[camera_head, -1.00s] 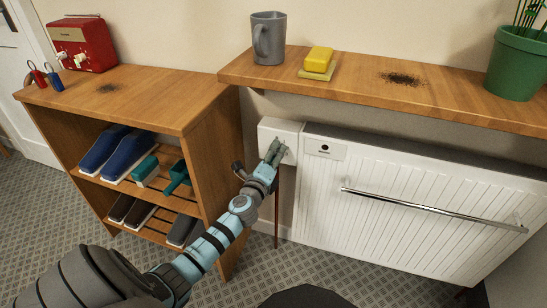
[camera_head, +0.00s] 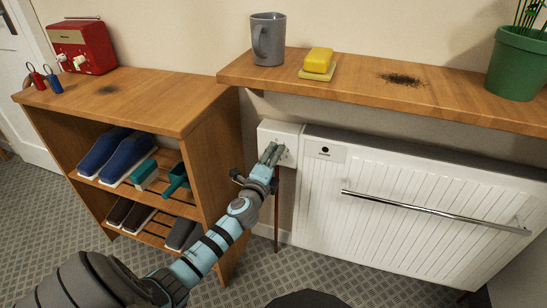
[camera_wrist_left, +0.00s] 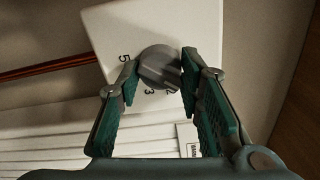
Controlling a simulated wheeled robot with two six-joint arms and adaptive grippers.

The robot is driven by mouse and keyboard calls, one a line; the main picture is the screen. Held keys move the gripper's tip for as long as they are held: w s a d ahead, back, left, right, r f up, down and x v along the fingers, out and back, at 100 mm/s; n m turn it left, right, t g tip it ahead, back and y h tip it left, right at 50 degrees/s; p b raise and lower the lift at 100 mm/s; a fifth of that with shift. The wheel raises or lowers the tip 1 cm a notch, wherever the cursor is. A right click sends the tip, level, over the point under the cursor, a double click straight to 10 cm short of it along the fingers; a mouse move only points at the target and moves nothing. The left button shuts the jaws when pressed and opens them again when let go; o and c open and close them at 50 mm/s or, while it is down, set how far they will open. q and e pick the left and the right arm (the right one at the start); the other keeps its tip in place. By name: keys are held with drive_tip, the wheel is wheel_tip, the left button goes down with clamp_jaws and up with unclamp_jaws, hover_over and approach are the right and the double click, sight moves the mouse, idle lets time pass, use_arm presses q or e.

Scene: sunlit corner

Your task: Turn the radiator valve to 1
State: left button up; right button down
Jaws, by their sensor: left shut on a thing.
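The radiator valve is a white box (camera_head: 288,131) at the left end of the white radiator (camera_head: 400,200). In the left wrist view its dark grey round knob (camera_wrist_left: 159,66) sits on the white plate (camera_wrist_left: 112,32). The numerals 5, 3 and 2 show around the knob; 1 is hidden or out of sight. My left gripper (camera_head: 271,153) reaches the front of the box. In the left wrist view its two green-padded fingers (camera_wrist_left: 159,74) stand on either side of the knob, shut on it. The knob is mostly hidden in the head view. My right gripper is not in view.
A wooden shelf (camera_head: 440,100) overhangs the radiator, with a grey mug (camera_head: 268,40), yellow sponge (camera_head: 318,60) and green plant pot (camera_head: 516,64). A wooden shoe rack (camera_head: 215,150) stands close on the left. A chrome rail (camera_head: 430,212) crosses the radiator front.

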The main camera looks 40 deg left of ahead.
use_arm(q)
drive_tip(key=o, duration=1.2)
drive_tip(key=shift+s, duration=0.1)
drive_tip(key=v, duration=1.2)
